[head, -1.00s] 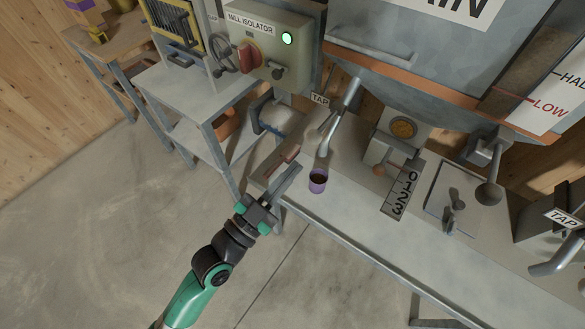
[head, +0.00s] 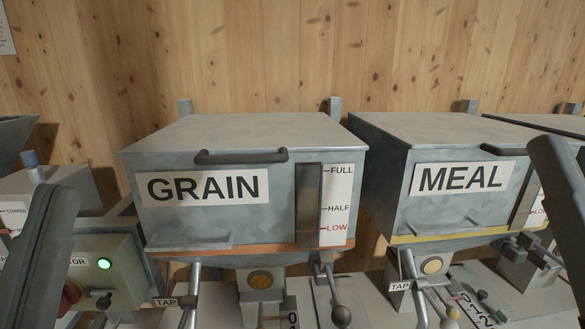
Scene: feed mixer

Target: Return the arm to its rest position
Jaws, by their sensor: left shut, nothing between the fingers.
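The purple cup is out of view.
The grey GRAIN bin (head: 180,225) and the MEAL bin (head: 400,205) stand side by side. Taps, levers and dials are below them. The control box (head: 125,285) with a lit green lamp is at left. A wooden wall (head: 300,50) is behind.

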